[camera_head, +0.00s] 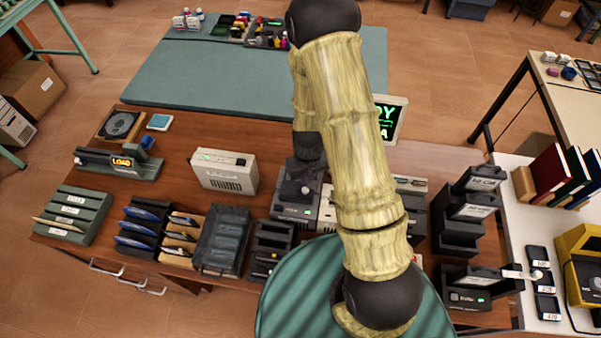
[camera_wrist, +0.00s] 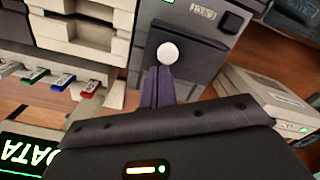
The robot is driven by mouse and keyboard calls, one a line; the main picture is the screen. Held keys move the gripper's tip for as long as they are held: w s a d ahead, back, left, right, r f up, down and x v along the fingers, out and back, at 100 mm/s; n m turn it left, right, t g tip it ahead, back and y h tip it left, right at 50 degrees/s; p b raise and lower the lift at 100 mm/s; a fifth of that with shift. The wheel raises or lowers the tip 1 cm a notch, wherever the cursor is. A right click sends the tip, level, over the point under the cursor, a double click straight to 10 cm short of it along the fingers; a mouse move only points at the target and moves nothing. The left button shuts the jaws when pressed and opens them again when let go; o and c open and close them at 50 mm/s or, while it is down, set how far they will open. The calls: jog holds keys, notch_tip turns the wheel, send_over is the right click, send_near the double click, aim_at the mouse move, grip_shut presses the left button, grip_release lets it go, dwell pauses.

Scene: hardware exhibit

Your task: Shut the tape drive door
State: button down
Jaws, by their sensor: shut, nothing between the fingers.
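The tape drive (camera_head: 294,212) is a dark grey box with a small label, standing in the middle of the wooden desk. In the wrist view its grey body (camera_wrist: 245,8) is at top centre, tilted. A darker door panel (camera_wrist: 205,53) with a pale round knob (camera_wrist: 168,53) shows on it. I cannot tell whether the panel lies flush. My gripper (camera_wrist: 163,72) is shut and empty, its fingertips overlapping the panel just below the knob in the picture; contact is unclear. In the head view my arm hides part of the drive and the fingertips.
Beige drives (camera_wrist: 80,38) with coloured tabs stand beside the drive. A beige box (camera_head: 225,170) is to its left, and a lit green-text screen (camera_head: 388,118) behind. Dark racks (camera_head: 457,222) stand to the right. Bare desk (camera_head: 190,130) lies at the back left.

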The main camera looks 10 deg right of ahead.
jog(key=shift+w+d, duration=0.1)
jog(key=shift+w, duration=0.2)
dwell(0.4)
notch_tip(320, 180, up, 7)
jog(key=p, duration=0.5)
dwell(0.3)
jog(key=shift+r, duration=0.1)
dwell(0.4)
jog(key=s+d+r+t+b, duration=0.1)
jog(key=s+r+b, duration=0.2)
jog(key=r, duration=0.4)
jog(key=s+d+r+m+t+b, duration=0.1)
jog(key=s+r+b, duration=0.2)
jog(key=s+r, duration=0.2)
jog(key=shift+s+r+t, duration=0.3)
jog(key=shift+s+r, duration=0.1)
jog(key=shift+r, duration=0.55)
